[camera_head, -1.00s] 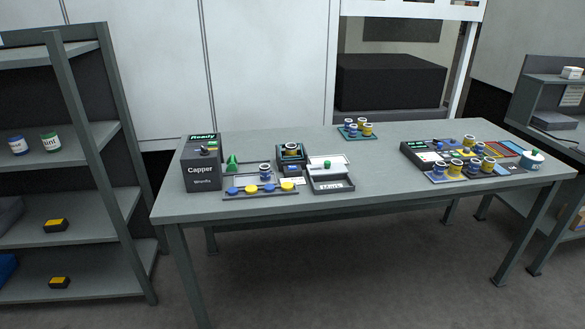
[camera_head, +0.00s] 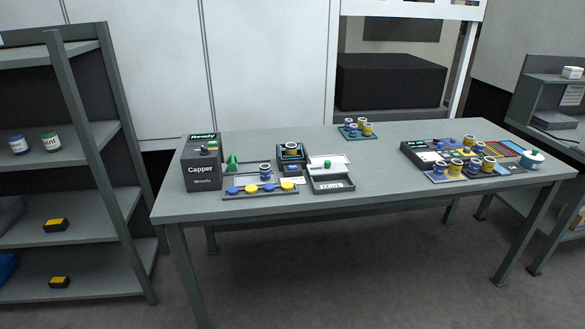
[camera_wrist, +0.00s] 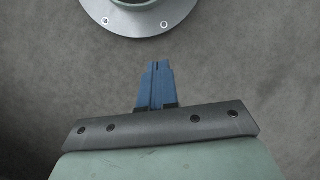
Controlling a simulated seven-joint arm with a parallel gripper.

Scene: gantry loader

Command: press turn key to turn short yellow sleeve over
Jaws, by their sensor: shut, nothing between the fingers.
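A small dark station (camera_head: 291,157) stands at the middle left of the table in the head view. A short sleeve with a pale rim (camera_head: 291,147) sits in its top; it is too small to tell its colour or which end is up. A dark block with a small blue-white face (camera_head: 291,168) is at the station's front; I cannot make out a turn key for sure. My gripper (camera_wrist: 156,66) shows only in the wrist view, with its blue fingers shut and empty above bare grey floor. It is away from the table.
A capper machine (camera_head: 202,165) reading "Ready" stands at the table's left. A rail of blue and yellow caps (camera_head: 260,189) lies at the front. Several sleeves (camera_head: 462,168) stand at the right; more are on a back mat (camera_head: 345,134).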

